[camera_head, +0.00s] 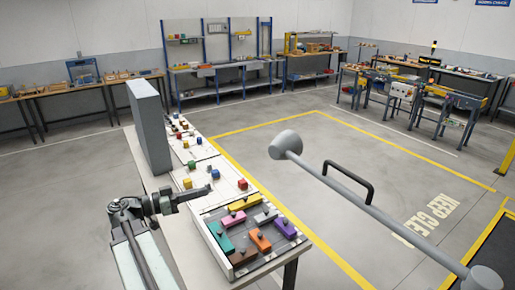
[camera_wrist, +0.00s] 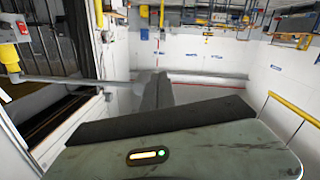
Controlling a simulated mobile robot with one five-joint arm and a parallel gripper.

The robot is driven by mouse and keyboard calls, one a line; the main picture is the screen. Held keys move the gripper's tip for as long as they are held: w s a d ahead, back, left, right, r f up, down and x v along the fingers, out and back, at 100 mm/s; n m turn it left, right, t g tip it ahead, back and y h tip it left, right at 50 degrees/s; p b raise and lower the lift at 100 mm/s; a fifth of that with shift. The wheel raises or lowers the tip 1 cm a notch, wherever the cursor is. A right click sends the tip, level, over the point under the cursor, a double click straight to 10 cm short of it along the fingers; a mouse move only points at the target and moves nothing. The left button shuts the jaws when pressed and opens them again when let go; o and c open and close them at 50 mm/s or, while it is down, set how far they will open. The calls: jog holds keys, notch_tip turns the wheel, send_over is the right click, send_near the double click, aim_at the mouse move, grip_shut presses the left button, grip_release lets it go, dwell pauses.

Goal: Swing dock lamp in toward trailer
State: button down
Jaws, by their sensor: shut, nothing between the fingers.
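The dock lamp in the head view is a long grey arm (camera_head: 385,215) with a cylindrical grey lamp head (camera_head: 285,144) at its far end. A black bar handle (camera_head: 352,180) stands out from the arm near the head. The arm's near end is a round grey joint (camera_head: 482,279) at the lower right. My gripper (camera_head: 207,189) is shut and empty, left of the lamp head and apart from it, above the workbench. In the wrist view its dark fingers (camera_wrist: 160,92) extend forward, and a grey bar, probably the lamp arm (camera_wrist: 70,80), crosses at left. The trailer is not clearly identifiable.
A long bench (camera_head: 172,235) beside me holds a tray (camera_head: 217,240) of coloured blocks and an upright grey panel (camera_head: 149,125). Yellow floor lines (camera_head: 330,258) enclose open floor under the lamp. Workbenches (camera_head: 225,75) line the back wall.

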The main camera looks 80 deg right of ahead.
jog(key=s+d+r+m+g+p, duration=0.1)
jog(key=s+d+r, duration=0.3)
jog(key=s, duration=0.5)
jog(key=s+d+r+m+g+p, duration=0.2)
jog(key=s+r, duration=0.4)
jog(key=s, duration=0.3)
jog(key=d+m+g, duration=0.1)
jog(key=d, duration=0.1)
jog(key=shift+s+d+m+y, duration=0.15)
jog(key=shift+d+m+y, duration=0.15)
jog(key=shift+m, duration=0.1)
jog(key=shift+r, duration=0.1)
